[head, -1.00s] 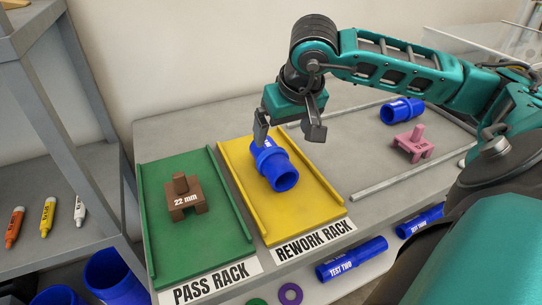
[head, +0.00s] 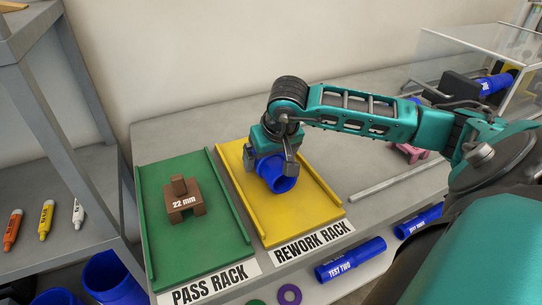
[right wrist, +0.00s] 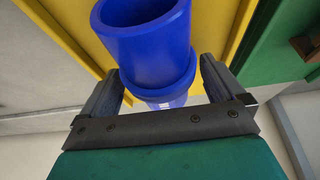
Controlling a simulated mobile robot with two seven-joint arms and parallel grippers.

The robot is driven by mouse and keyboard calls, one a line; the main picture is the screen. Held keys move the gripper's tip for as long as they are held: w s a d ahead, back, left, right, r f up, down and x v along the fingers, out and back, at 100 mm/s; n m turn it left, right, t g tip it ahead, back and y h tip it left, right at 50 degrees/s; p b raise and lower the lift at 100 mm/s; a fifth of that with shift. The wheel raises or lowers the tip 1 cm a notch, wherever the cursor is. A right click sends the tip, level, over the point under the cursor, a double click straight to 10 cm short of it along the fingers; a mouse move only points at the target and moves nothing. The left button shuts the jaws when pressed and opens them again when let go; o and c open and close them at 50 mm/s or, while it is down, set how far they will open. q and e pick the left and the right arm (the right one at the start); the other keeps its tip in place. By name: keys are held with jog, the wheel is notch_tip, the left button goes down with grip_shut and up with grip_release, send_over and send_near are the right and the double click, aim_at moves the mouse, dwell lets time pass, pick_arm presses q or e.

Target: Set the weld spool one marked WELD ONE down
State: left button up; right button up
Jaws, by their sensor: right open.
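A blue spool (head: 279,180) with a raised collar lies on the yellow rework rack (head: 318,205), its open end facing the front. I cannot read its mark; only a bit of white label shows in the right wrist view. My right gripper (head: 270,164) is open, with its fingers on either side of the spool. In the right wrist view the spool (right wrist: 155,50) lies between the two fingers (right wrist: 160,90), with gaps at both sides. My left gripper is not in view.
The green pass rack (head: 220,240) to the left holds a brown 22 mm block (head: 185,202). My right arm partly hides a pink block (head: 410,152). Blue test pieces (head: 350,260) lie along the front. A grey shelf (head: 60,120) stands at the left.

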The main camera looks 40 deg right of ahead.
jog(key=shift+c, duration=0.3)
jog(key=c, duration=1.2)
jog(key=shift+r, duration=0.5)
notch_tip(320, 180, up, 19)
jog(key=shift+r+p, duration=0.1)
jog(key=shift+p, duration=0.85)
